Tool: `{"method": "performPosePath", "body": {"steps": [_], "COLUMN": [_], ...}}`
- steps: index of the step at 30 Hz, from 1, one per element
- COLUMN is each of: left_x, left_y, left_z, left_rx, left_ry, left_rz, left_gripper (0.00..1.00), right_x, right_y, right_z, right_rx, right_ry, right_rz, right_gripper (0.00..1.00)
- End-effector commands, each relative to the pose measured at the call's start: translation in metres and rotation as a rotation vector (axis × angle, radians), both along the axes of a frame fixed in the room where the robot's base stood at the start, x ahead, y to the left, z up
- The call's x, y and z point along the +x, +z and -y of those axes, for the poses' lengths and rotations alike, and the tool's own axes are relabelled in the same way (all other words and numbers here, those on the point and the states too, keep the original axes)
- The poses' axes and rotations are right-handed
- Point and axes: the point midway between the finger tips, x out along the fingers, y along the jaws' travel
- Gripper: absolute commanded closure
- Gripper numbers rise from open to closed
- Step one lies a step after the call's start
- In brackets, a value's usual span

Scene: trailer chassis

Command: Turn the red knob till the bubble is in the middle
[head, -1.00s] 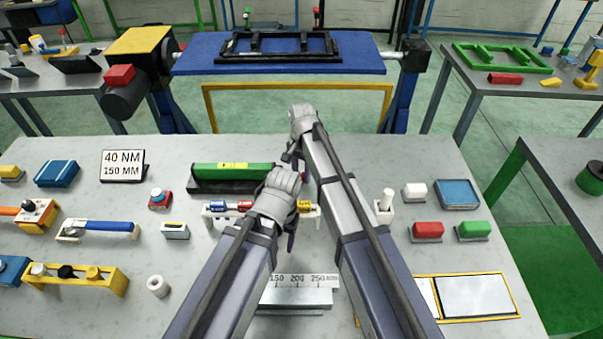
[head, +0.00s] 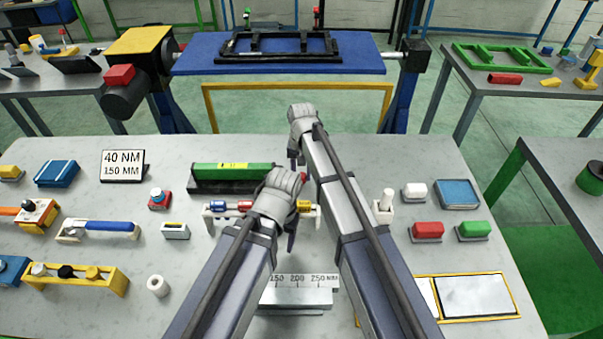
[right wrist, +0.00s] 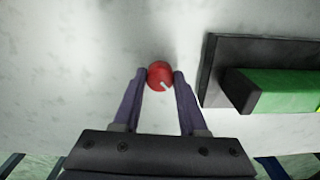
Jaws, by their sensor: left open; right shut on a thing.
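The red knob (right wrist: 160,76) shows in the right wrist view, with a short white mark toward its lower right. My right gripper (right wrist: 160,80) is shut on it, one finger on each side. The level lies on a dark base and has a yellow window (head: 233,166) on top; the bubble is too small to make out. My left gripper (head: 296,208) is open, in front of the level, above a rack.
The white rack (head: 208,212) holds blue, red and yellow cylinders close to my left gripper. A sign (head: 123,166) reads 40 NM, 150 MM. A ruler block (head: 297,297) is nearer. Red (head: 427,230) and green (head: 474,229) blocks stand at the right.

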Motion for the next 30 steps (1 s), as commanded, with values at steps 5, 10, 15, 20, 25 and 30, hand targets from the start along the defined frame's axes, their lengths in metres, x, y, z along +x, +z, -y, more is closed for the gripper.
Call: {"method": "performPosePath", "body": {"steps": [5,10,15,20,25,30], "left_x": [0.0000,0.0000,0.0000,0.0000,0.0000,0.0000], "left_y": [0.0000,0.0000,0.0000,0.0000,0.0000,0.0028], "left_z": [0.0000,0.0000,0.0000,0.0000,0.0000,0.0000], "left_rx": [0.000,0.000,0.000,0.000,0.000,0.000], "left_ry": [0.000,0.000,0.000,0.000,0.000,0.000], "left_rz": [0.000,0.000,0.000,0.000,0.000,0.000], "left_gripper": [0.32,0.32,0.32,0.32,0.32,0.32], "right_x": [-0.0002,-0.0002,-0.0002,-0.0001,0.0000,0.0000], "right_y": [0.0000,0.0000,0.0000,0.0000,0.0000,0.0028], "right_z": [0.0000,0.0000,0.0000,0.0000,0.0000,0.0000], "right_rx": [0.000,0.000,0.000,0.000,0.000,0.000], "right_ry": [0.004,0.003,0.003,0.003,0.002,0.002], "right_rz": [0.000,0.000,0.000,0.000,0.000,0.000], "right_gripper": [1.00,1.00,0.45,0.28,0.28,0.28]}}
